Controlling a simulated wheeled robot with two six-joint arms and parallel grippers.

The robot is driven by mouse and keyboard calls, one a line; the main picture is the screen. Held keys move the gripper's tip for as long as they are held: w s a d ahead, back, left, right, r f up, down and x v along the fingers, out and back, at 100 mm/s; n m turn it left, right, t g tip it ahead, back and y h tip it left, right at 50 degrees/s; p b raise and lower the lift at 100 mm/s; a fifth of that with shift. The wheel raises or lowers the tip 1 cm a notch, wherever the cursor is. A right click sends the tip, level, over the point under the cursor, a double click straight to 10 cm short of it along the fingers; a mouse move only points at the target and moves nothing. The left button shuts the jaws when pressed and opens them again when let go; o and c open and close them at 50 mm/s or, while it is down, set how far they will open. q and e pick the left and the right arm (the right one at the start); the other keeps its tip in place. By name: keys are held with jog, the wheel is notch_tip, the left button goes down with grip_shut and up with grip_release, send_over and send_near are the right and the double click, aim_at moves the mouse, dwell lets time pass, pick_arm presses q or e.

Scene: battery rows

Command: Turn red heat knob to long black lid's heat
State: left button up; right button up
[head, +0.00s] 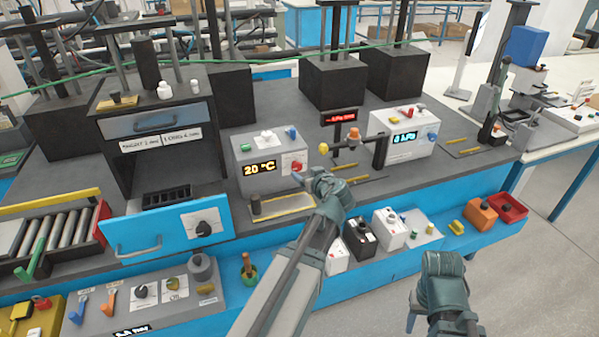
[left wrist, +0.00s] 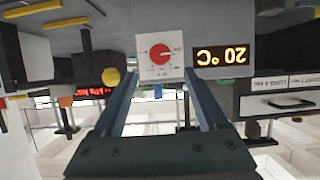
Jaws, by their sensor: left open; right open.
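The red heat knob (head: 297,166) is on a white plate on the front of a grey box (head: 243,153) whose display reads 20 °C. In the left wrist view, which is upside down, the red knob (left wrist: 160,55) shows whole between the finger directions. My left gripper (head: 308,177) is open and empty just in front of the knob, apart from it as far as I can tell. Its fingers (left wrist: 163,78) are spread wide in the left wrist view. My right gripper (head: 438,303) is open and empty at the lower right. I cannot pick out a long black lid with certainty.
A furnace-like box (head: 155,130) with small labels, partly legible as "LONG", stands left above an open blue drawer (head: 168,232). A second white box (head: 401,135) stands right of a yellow-ended stand (head: 323,148). A lower shelf holds small boxes and a red tray (head: 508,207).

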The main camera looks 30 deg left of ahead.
aim_at(297, 167)
pick_arm(q)
jog(key=b+x, duration=0.2)
jog(key=x, duration=0.6)
jog(key=shift+a+f, duration=0.1)
jog(key=shift+c, duration=0.2)
grip_shut()
